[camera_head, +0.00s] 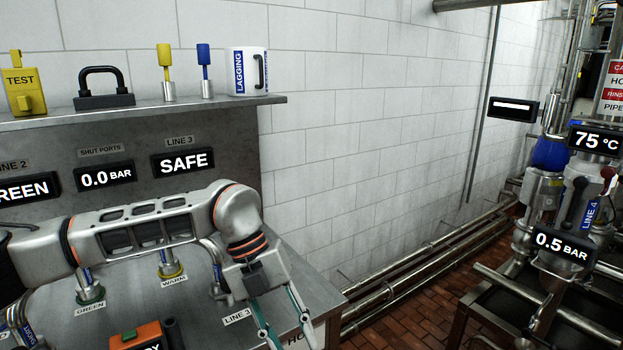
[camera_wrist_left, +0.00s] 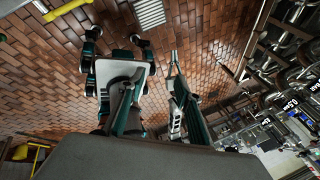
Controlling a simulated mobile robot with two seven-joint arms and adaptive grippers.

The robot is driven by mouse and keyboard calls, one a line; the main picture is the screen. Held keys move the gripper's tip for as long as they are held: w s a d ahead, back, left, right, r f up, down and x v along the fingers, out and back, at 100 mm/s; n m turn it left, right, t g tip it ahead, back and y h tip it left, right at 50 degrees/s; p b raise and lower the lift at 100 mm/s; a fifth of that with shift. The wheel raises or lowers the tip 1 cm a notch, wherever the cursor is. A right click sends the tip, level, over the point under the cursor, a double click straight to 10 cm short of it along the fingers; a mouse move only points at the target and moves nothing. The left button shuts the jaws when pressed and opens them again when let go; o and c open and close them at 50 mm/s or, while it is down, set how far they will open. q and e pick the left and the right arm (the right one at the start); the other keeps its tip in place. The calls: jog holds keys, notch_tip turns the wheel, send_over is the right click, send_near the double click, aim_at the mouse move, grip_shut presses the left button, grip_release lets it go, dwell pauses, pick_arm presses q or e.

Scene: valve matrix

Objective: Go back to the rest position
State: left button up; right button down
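My left arm reaches in from the left in the head view, across the front of the steel bench (camera_head: 205,320). My left gripper (camera_head: 292,338) hangs at the bench's right end near the LINE 3 label, fingers pointing down and apart. In the left wrist view the two fingers of the left gripper (camera_wrist_left: 153,72) are also spread, with nothing between them. My right gripper is not in the head view.
A shelf (camera_head: 150,112) above the bench holds a yellow TEST tag (camera_head: 24,85), a black padlock-like handle (camera_head: 103,88), yellow and blue keys and a LAGGING mug (camera_head: 249,72). Pipework with a blue valve (camera_head: 551,153) stands at right. Brick floor (camera_head: 450,310) lies between.

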pick_arm(q)
jog(key=s+d+m+g+h, duration=0.2)
jog(key=s+d+g+h, duration=0.2)
jog(key=s+d+h, duration=0.65)
jog(key=w+d+r+n+t+h, duration=0.2)
jog(key=d+r+n+t+h, duration=0.1)
jog(key=d+r+n+h, duration=0.25)
jog(key=w+a+f+n+t, duration=0.2)
jog(key=w+a+n+t, duration=0.4)
jog(key=n+t, duration=0.65)
jog(key=w+a+f+n+t+y, duration=0.4)
jog(key=a+f+n+t+y, duration=0.35)
jog(key=f, duration=0.35)
jog(key=s+a+f+n+g+y, duration=0.1)
jog(key=s+a+f+n+y, duration=0.1)
jog(key=s+a+f, duration=0.3)
jog(key=s+a+f+n+g+y, duration=0.2)
jog(key=s+a+f+y, duration=0.3)
jog(key=f, duration=0.8)
jog(key=s+a+f+n+g+y, duration=0.2)
jog(key=s+a+f+n+y, duration=0.1)
jog(key=s+a+f, duration=0.3)
jog(key=a+f, duration=0.2)
jog(key=a, duration=0.1)
jog(key=shift+f, duration=0.4)
